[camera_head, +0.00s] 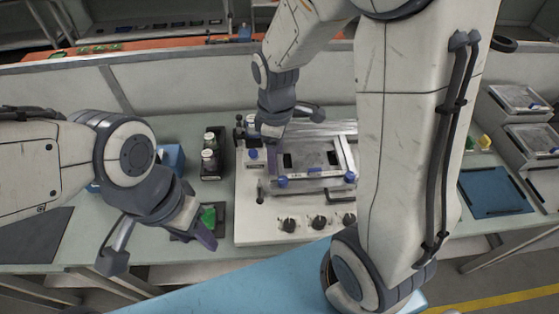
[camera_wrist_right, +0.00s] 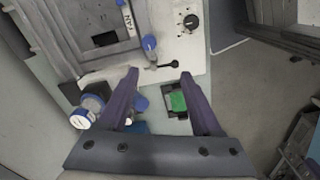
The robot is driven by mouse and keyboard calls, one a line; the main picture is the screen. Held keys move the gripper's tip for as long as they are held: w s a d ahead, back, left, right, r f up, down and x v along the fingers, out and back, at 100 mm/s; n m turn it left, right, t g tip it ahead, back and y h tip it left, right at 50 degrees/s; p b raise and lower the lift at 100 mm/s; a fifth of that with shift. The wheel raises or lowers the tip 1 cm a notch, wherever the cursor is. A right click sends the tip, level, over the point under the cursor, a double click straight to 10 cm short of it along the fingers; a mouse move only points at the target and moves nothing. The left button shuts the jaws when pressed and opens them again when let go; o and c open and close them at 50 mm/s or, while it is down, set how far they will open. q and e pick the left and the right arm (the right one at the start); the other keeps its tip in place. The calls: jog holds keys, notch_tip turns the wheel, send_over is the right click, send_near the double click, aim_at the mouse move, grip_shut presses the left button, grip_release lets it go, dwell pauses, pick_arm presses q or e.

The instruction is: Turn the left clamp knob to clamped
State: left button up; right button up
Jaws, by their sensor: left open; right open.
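The white fixture base (camera_head: 262,226) carries a grey metal frame (camera_head: 312,184). A blue clamp knob (camera_head: 282,181) sits at the frame's front left corner; it also shows in the right wrist view (camera_wrist_right: 149,43). A second blue knob (camera_head: 350,177) is at the front right. My right gripper (camera_head: 294,132) is open over the fixture's left rear. In its wrist view the fingers (camera_wrist_right: 158,73) point toward the left blue knob, apart from it, with nothing between them. My left gripper (camera_head: 158,250) is open and empty at the table's front left. I cannot tell the knob's turned position.
A black lever (camera_head: 260,190) stands beside the left knob. Several black dials, one of them (camera_head: 289,224), line the base's front. A green object (camera_head: 208,215) lies in a small black tray near my left gripper. Bottles (camera_head: 209,160) stand in a black rack left of the fixture.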

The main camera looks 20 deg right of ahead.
aim_at(282, 180)
jog(key=shift+n, duration=0.3)
jog(key=f, duration=0.4)
jog(key=w+d+f, duration=0.1)
jog(key=f, duration=0.2)
jog(key=d+f+p, duration=0.1)
jog(key=f, duration=0.3)
jog(key=shift+w+d+f, duration=0.1)
jog(key=shift+w+f, duration=0.05)
jog(key=shift+f, duration=0.2)
grip_shut()
